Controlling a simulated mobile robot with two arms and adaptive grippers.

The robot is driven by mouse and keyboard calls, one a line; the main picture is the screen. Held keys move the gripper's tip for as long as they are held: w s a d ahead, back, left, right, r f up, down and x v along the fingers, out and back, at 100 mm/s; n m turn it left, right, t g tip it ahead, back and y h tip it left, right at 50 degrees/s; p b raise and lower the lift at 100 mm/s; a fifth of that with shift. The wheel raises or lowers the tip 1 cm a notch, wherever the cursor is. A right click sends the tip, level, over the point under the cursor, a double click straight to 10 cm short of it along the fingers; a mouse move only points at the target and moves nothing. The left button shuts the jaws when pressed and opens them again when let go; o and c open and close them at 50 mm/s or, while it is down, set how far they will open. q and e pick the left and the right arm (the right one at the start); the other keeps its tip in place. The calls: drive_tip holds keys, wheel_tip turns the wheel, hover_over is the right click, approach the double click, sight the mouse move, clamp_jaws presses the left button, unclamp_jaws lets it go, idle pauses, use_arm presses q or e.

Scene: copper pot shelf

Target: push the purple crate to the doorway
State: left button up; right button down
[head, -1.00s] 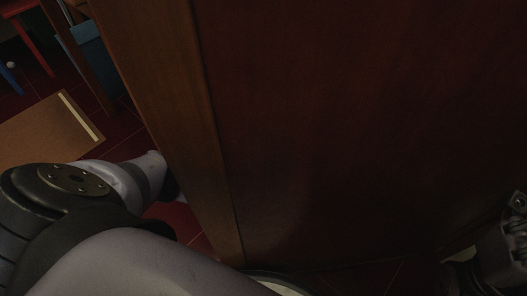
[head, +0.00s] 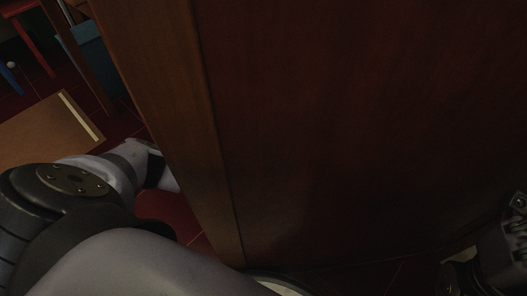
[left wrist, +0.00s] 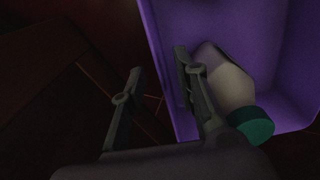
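The purple crate (left wrist: 235,30) shows only in the left wrist view, at the upper right. A pale bottle with a green cap (left wrist: 252,126) lies inside it. My left gripper (left wrist: 158,60) is open, with its two fingers apart. One finger overlaps the crate's inside beside the bottle, and the other shows outside the crate's left wall. I cannot tell whether either finger touches the wall. In the head view the left arm's far end goes behind a wooden panel, which hides the gripper. Part of my right arm shows at the lower right; its finger state is unclear.
A large dark wooden panel (head: 350,120) fills most of the head view, close in front. Dark red floor tiles (head: 122,122) show to its left, with a brown board (head: 45,132), a blue bin (head: 95,55) and red furniture legs (head: 38,52).

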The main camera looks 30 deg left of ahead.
use_arm(q)
drive_tip(key=shift+r, duration=2.7)
drive_tip(key=shift+s, duration=0.1)
